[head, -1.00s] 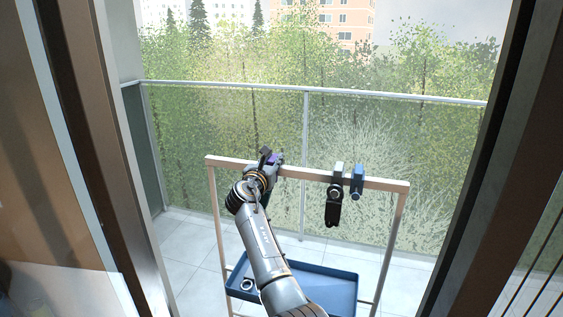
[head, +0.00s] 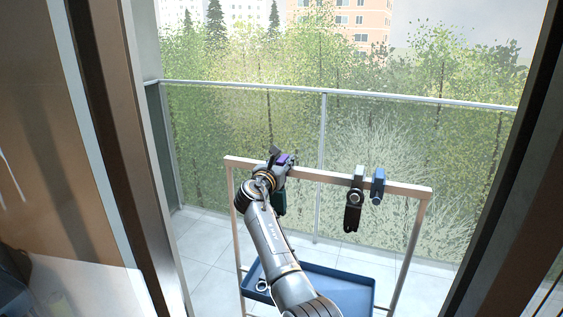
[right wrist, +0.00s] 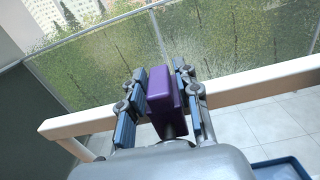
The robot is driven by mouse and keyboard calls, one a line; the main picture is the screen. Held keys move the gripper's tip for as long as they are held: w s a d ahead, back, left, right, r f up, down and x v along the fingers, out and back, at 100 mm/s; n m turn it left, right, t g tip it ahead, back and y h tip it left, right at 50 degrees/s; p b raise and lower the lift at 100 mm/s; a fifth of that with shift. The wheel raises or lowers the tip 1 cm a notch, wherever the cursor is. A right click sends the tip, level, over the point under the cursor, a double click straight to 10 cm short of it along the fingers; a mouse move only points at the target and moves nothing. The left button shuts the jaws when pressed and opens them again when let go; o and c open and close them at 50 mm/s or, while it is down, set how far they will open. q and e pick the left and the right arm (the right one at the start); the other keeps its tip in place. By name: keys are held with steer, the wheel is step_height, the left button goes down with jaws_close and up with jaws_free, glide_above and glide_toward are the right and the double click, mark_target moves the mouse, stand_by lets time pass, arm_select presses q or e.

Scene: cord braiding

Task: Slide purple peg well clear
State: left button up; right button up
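The purple peg (head: 285,159) sits at the top rail of a wooden frame, left of the rail's middle. In the right wrist view the purple peg (right wrist: 164,98) is an upright block between the finger pads. In the head view my right gripper (head: 277,165) is at the rail, partly hiding the peg's lower part. A dark green piece (head: 280,202) shows below it, partly behind my arm. My left gripper is not in view.
A blue tray (head: 345,290) lies low in the frame. Rail left of the purple peg is clear.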

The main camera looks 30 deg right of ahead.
steer(key=v, duration=1.2)
steer(key=s+a+f+m+g+y, duration=0.1)
steer(key=s+a+f+m+y, duration=0.15)
steer(key=f, duration=1.15)
steer(key=s+a+f+m+y, duration=0.1)
steer(key=s+a+f+y, duration=0.15)
steer(key=f, duration=1.05)
steer(key=s+a+f+m+g+y, duration=0.1)
steer(key=s+a+f+y, duration=0.2)
steer(key=f, duration=1.1)
steer(key=s+a+f+m+g+y, duration=0.2)
steer(key=s+f+m+g+y, duration=0.3)
steer(key=s+f, duration=1.2)
steer(key=s+f+m+g, duration=0.1)
steer(key=s+f+m, duration=0.3)
steer(key=s, duration=0.8)
steer(key=s+f+m+g, duration=0.1)
steer(key=s+f+m, duration=0.4)
steer(key=s, duration=0.7)
steer(key=s+f+m+g, duration=0.1)
steer(key=s+f+m, duration=0.4)
steer(key=s, duration=0.7)
steer(key=shift+s+d+f+g+y, duration=0.25)
steer(key=shift+d+f+g+y, duration=0.05)
steer(key=shift+d+f+y, duration=0.15)
